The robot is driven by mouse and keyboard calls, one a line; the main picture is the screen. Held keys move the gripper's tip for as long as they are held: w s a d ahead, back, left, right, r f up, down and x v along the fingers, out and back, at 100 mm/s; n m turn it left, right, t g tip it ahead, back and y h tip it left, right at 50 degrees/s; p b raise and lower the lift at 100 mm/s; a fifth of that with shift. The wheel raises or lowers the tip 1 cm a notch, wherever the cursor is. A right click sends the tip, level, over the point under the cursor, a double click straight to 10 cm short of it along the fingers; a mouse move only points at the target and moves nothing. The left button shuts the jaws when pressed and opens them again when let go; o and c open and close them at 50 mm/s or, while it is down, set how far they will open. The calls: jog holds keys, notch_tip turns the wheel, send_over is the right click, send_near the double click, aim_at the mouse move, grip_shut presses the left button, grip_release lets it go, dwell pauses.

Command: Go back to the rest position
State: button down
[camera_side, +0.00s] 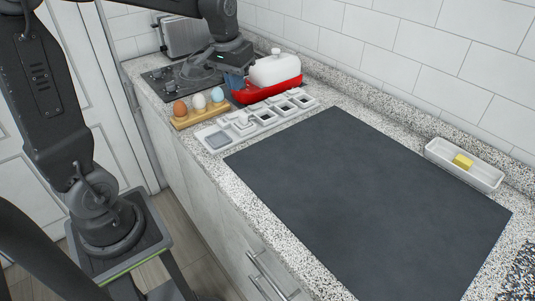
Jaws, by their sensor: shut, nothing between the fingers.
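My gripper (233,73) is at the back left of the counter, at the end of my dark arm, which reaches in from the upper left. It is shut and holds nothing. It is just left of a red tray (266,91) with a white rounded container (275,69) on it, and behind a wooden egg holder (202,117). The fingertips are small and hard to make out against a bluish patch there. I cannot tell whether they touch anything.
The holder carries a brown egg (180,108), a white egg (198,101) and a pale blue egg (217,95). A white compartment tray (239,130) lies in front. A dark mat (370,205) is clear. A white dish (488,179) holds a yellow block (462,161). Tiled wall stands behind.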

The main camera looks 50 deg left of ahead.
jog(key=s+d+r+m+t, duration=0.1)
jog(key=s+d+m+t, duration=0.2)
jog(key=s+d, duration=0.9)
jog(key=s, duration=0.4)
jog(key=shift+r+m+t+h, duration=0.3)
jog(key=shift+r+m+t, duration=0.05)
jog(key=shift+m+t, duration=0.05)
